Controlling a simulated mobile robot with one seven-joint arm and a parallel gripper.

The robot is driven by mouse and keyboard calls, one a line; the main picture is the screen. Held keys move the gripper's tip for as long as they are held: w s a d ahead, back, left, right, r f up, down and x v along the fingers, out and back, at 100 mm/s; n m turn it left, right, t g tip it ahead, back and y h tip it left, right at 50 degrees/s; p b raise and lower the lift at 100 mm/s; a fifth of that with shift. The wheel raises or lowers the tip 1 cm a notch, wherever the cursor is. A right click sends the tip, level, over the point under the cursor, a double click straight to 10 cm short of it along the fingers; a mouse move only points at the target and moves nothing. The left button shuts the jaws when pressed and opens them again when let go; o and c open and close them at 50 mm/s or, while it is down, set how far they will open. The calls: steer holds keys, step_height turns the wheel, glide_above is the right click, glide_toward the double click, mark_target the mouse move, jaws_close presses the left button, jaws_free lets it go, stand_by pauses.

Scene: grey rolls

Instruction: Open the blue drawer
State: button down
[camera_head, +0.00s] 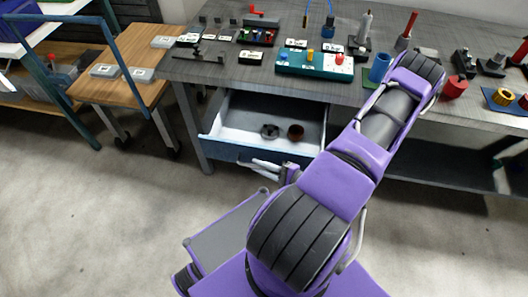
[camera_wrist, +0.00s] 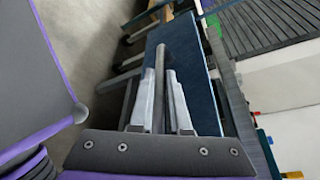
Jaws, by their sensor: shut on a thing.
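The blue drawer (camera_head: 225,147) under the grey workbench stands pulled out, its pale inside showing. In the wrist view its blue front panel (camera_wrist: 194,62) runs close beside my fingers. A grey bar handle (camera_wrist: 161,58) sits between the two fingers. My gripper (camera_head: 265,167) is at the drawer's front, and it also shows in the wrist view (camera_wrist: 161,85), shut on the handle. The handle is hard to make out in the head view. My purple arm hides the drawer's right part.
Inside the drawer lie a dark round part (camera_head: 270,131) and a brown cup-like part (camera_head: 296,132). The workbench top (camera_head: 225,75) holds several small fixtures and a teal block (camera_head: 300,66). A wooden table (camera_head: 120,90) stands at the left. The floor in front is clear.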

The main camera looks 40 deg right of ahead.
steer(key=shift+s+a, duration=1.75)
steer(key=shift+a, duration=0.25)
steer(key=c, duration=0.9)
jaws_free()
steer(key=v, duration=1.7)
steer(key=shift+s, duration=0.2)
